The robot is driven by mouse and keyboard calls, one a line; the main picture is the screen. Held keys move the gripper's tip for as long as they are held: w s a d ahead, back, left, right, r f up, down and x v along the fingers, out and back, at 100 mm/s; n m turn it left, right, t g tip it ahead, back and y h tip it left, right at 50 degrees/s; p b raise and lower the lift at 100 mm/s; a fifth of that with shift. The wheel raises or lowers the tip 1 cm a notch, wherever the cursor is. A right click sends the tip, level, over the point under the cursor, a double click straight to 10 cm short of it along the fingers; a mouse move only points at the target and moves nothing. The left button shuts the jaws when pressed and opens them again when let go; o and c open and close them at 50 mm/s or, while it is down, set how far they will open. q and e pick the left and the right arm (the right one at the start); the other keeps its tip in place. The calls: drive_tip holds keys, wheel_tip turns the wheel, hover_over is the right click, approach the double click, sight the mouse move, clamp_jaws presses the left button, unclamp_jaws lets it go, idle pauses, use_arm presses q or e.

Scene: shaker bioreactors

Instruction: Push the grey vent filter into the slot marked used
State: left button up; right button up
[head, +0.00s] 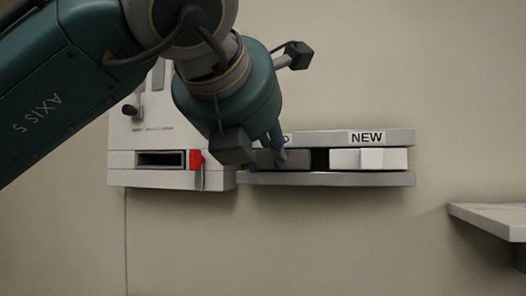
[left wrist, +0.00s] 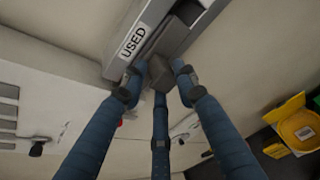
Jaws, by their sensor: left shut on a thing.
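The grey vent filter (head: 297,158) is at the left slot of the wall rack (head: 340,179), part of it hidden behind my left gripper (head: 270,153). In the left wrist view the fingers of my left gripper (left wrist: 158,80) are shut on the grey end of the vent filter (left wrist: 160,72). The label USED (left wrist: 133,43) is on the rack edge beside it; in the head view this label is mostly covered. The filter lines up with the slot and seems partly in it; how deep I cannot tell. My right gripper is not in view.
A white filter (head: 370,159) sits in the slot under the label NEW (head: 367,138). Left of the rack, a pale device (head: 125,159) has a dark open slot (head: 160,159) and a red latch (head: 197,160). A pale shelf (head: 495,216) juts out at right. Yellow containers (left wrist: 298,130) show at right in the wrist view.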

use_arm(q)
drive_tip(key=shift+w+d, duration=0.15)
drive_tip(key=shift+w, duration=0.25)
drive_tip(key=o, duration=1.2)
drive_tip(key=shift+o, duration=0.2)
drive_tip(key=v, duration=1.2)
drive_tip(key=shift+f, duration=0.1)
